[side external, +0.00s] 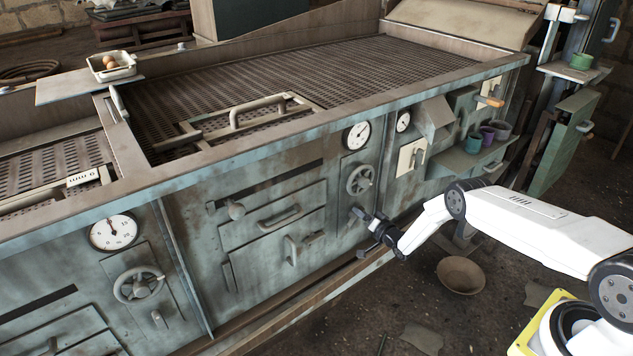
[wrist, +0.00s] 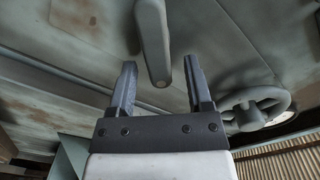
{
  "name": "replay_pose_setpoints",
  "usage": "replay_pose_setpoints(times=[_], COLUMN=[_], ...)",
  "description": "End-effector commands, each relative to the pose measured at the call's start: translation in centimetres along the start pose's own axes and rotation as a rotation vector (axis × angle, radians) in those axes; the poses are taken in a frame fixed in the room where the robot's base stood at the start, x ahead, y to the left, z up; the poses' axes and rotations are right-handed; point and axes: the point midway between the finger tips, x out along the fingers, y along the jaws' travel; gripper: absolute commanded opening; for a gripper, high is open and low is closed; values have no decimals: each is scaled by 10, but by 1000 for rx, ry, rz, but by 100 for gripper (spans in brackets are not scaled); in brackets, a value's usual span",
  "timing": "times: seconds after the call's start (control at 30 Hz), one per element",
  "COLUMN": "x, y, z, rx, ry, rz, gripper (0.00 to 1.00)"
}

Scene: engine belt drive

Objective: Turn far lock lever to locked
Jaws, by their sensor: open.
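The far lock lever is a grey, rounded bar (wrist: 152,38) on the panel. In the wrist view it hangs from the top edge, and its free end shows between my fingertips. In the side view the lever (side external: 357,214) is small, below the far handwheel and partly close behind my gripper. My gripper (side external: 371,234) is at the front panel, with its dark fingers towards it. In the wrist view my gripper (wrist: 160,68) is open, with one finger on each side of the lever's end and gaps visible. I cannot tell how deep the lever sits between them.
The far handwheel (side external: 360,180) is just above the lever and shows right of my fingers in the wrist view (wrist: 252,108). A door handle (side external: 292,250) is left of my gripper. A shelf with cups (side external: 473,143) is to the right. A bowl (side external: 461,275) lies on the floor.

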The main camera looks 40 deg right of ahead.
Motion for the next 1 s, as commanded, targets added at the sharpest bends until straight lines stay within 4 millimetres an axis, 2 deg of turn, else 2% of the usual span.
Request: replay_pose_setpoints(times=[0.4,0.43,0.6,0.63,1.0], x=[4,4,3,3,3], y=[0,0,0,0,-1], z=[0,0,0,0,0], rx=[1,1,1,1,-21], ry=[-1,-1,-1,-1,-1], rz=[1,1,1,1,1], gripper=[65,62,8,0,0])
